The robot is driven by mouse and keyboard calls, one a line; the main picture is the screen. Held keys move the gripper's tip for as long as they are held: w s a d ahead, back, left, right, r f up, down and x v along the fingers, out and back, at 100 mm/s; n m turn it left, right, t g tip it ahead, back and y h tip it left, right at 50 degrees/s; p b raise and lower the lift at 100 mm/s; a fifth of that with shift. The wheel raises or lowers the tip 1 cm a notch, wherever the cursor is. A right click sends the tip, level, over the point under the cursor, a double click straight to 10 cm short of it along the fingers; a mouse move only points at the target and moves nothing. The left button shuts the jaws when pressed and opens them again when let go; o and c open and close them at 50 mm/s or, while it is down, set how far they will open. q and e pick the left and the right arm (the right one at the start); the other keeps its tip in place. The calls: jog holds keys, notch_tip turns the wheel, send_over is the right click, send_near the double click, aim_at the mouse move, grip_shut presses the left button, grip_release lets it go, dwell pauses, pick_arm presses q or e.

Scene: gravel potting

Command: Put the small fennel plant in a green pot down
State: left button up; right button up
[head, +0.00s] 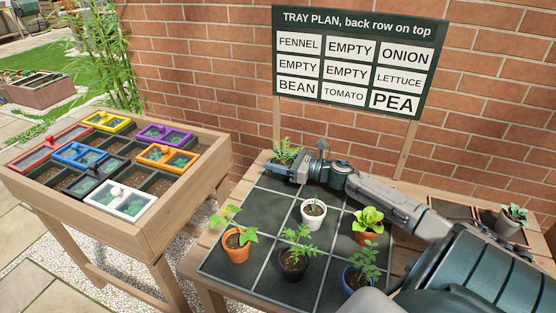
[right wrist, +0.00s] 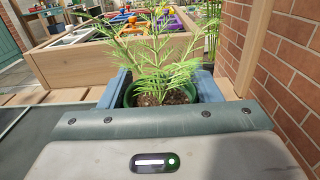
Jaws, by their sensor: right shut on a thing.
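The fennel plant (head: 286,150) has feathery green leaves and is at the back left corner of the dark gridded tray (head: 257,215). Its green pot (right wrist: 130,95) shows in the right wrist view, between the blue-grey fingers. My right gripper (head: 285,172) reaches in from the right and is shut around that pot. The plant is upright; the pot's base is hidden, so I cannot tell if it touches the tray. The plan board (head: 360,60) puts FENNEL at the back left. My left gripper is not in view.
A white pot (head: 313,222), a terracotta pot with lettuce (head: 366,238), another terracotta pot (head: 236,251), a black pot (head: 293,268) and a blue pot (head: 354,282) stand on the tray. A wooden planter (head: 160,215) is left; a brick wall (head: 200,70) is behind.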

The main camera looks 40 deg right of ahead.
jog(key=o, duration=1)
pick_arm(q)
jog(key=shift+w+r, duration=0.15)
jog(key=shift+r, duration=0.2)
pick_arm(e)
jog(key=shift+o, duration=0.2)
jog(key=shift+r, duration=0.15)
